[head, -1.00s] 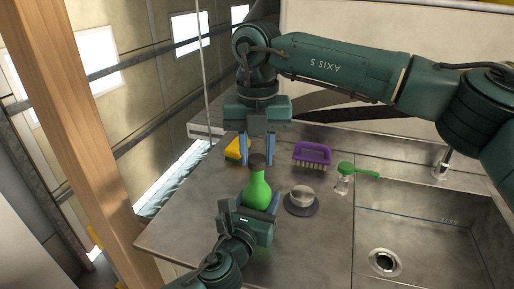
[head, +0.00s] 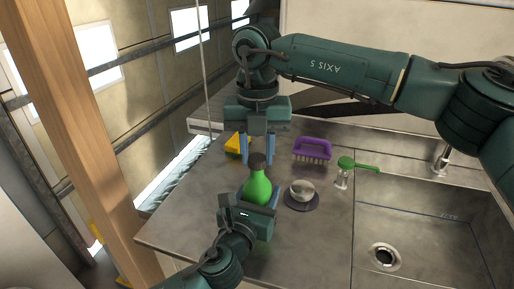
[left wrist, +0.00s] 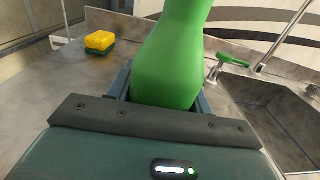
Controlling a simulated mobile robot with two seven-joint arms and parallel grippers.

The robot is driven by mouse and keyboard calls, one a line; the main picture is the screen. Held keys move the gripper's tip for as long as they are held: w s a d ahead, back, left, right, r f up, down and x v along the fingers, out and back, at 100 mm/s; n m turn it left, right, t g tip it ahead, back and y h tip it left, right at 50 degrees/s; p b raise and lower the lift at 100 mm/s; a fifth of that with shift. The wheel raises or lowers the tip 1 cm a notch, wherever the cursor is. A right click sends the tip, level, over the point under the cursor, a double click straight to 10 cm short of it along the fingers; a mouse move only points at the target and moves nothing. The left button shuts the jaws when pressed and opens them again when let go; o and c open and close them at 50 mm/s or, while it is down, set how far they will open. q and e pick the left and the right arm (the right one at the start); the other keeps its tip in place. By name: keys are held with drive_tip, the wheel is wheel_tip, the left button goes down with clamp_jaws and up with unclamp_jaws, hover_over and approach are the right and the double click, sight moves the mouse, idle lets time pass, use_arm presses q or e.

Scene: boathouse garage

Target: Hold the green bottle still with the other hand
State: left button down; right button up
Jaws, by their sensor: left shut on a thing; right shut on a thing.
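The green bottle (head: 258,188) stands upright on the metal counter, with a dark cap (head: 257,160) on top. My left gripper (head: 259,197) is shut on the bottle's lower body, one finger on each side. In the left wrist view the green bottle (left wrist: 172,62) fills the space between the fingers, and its top is out of frame. My right gripper (head: 257,156) comes down from above and is shut on the cap, its blue fingers on either side.
A yellow sponge (head: 233,144), a purple brush (head: 312,149), a small bowl on a dark disc (head: 302,191) and a green-handled item (head: 358,165) lie around the bottle. A sink (head: 420,235) is at the right. The counter's left edge is near.

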drive_tip(key=m, duration=1)
drive_tip(key=shift+m, duration=0.4)
drive_tip(key=m, duration=0.5)
drive_tip(key=shift+m, duration=0.4)
drive_tip(key=m, duration=0.4)
drive_tip(key=shift+s+a, duration=0.1)
drive_tip(key=shift+a, duration=0.05)
drive_tip(key=shift+m, duration=1)
drive_tip(key=o, duration=0.9)
drive_tip(key=shift+r, duration=0.1)
